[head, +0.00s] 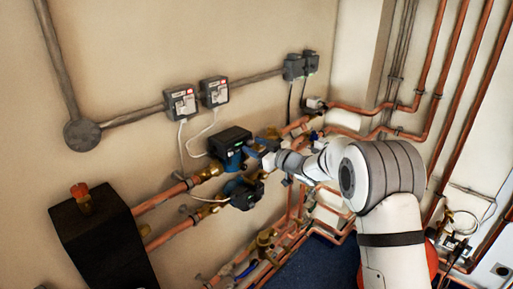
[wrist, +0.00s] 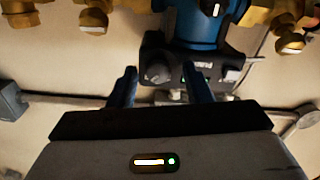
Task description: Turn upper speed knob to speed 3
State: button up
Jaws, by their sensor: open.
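The upper pump in the head view has a blue body and a black control box (head: 229,137). In the wrist view I see its blue body (wrist: 197,30), its dark box face (wrist: 204,65) and a round dark knob (wrist: 157,70). My gripper (wrist: 158,78) is open, with one blue finger on each side of the knob in the picture. I cannot tell whether the fingers touch it. In the head view my gripper (head: 261,157) is just right of the upper pump. The knob's pointer and speed marks are not readable.
A lower pump (head: 243,194) sits just beneath the upper one. Brass fittings (wrist: 275,18) and copper pipes (head: 160,198) surround the pumps. Thin cables hang from two switch boxes (head: 182,102) (head: 214,91) on the wall. A black box (head: 100,240) stands at the lower left.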

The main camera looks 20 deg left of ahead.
jog(key=b+v, duration=0.2)
jog(key=v, duration=0.5)
jog(key=shift+s+d+b, duration=0.15)
jog(key=shift+d+b, duration=0.15)
jog(key=shift+b, duration=0.1)
jog(key=d+r+m+t+h, duration=0.25)
jog(key=d+m+h, duration=0.2)
jog(key=d, duration=0.45)
jog(key=d+r+m+t+h, duration=0.2)
jog(key=d+m+t+h, duration=0.15)
jog(key=d+h, duration=0.4)
jog(key=s+d+f+m+g+h, duration=0.2)
jog(key=s+d+m+h, duration=0.2)
jog(key=s+d, duration=0.8)
jog(key=s+d+f+m+g, duration=0.1)
jog(key=s+d+f+g, duration=0.2)
jog(key=s, duration=0.9)
jog(key=s+d+f+m+g+b, duration=0.1)
jog(key=s+d+f+m+g, duration=0.1)
jog(key=s, duration=0.9)
notch_tip(320, 180, down, 2)
jog(key=shift+s+d+f+m+g+h, duration=0.2)
jog(key=shift+s+d+m+g+h, duration=0.15)
jog(key=shift+d+g, duration=0.7)
